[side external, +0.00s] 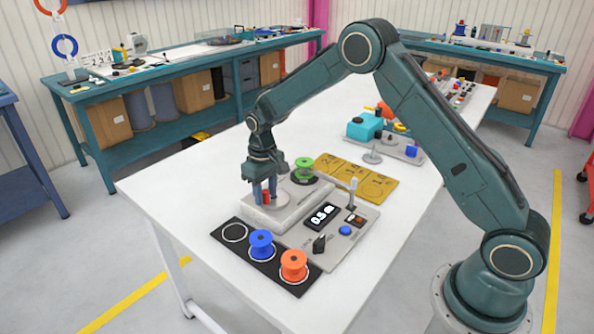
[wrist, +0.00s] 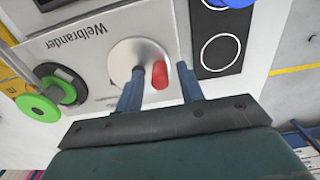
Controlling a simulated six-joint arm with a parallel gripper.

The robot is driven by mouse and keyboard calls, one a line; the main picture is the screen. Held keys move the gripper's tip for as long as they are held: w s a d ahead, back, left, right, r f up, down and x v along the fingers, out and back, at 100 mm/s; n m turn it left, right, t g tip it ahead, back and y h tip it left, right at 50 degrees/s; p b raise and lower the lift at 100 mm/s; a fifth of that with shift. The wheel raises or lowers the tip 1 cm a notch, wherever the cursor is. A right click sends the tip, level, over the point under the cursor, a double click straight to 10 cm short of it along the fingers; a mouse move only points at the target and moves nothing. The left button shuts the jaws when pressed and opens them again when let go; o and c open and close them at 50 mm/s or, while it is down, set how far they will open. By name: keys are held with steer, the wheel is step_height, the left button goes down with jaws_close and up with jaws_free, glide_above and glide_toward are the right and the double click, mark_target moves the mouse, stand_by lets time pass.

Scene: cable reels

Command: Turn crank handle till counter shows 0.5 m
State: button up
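The counter (side external: 322,216) reads 0.5 m on the grey control panel (side external: 313,257). The crank is a round silver disc (wrist: 128,50) with a red upright handle (wrist: 159,75), set on a light grey machine box (wrist: 92,38) marked "Welbrander". My gripper (side external: 265,194) points down over the disc. In the wrist view, its two blue fingers stand on either side of the red handle, with a visible gap on each side, so it is open. In the side view, the red handle (side external: 266,197) shows partly between the fingers.
A green reel (side external: 304,165) stands at the machine's back end. A black board (side external: 262,265) in front carries a blue reel (side external: 261,243), an orange reel (side external: 293,264) and an empty ring. Yellow plates (side external: 355,178) lie behind.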

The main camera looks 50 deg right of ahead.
steer(key=shift+r, duration=3.55)
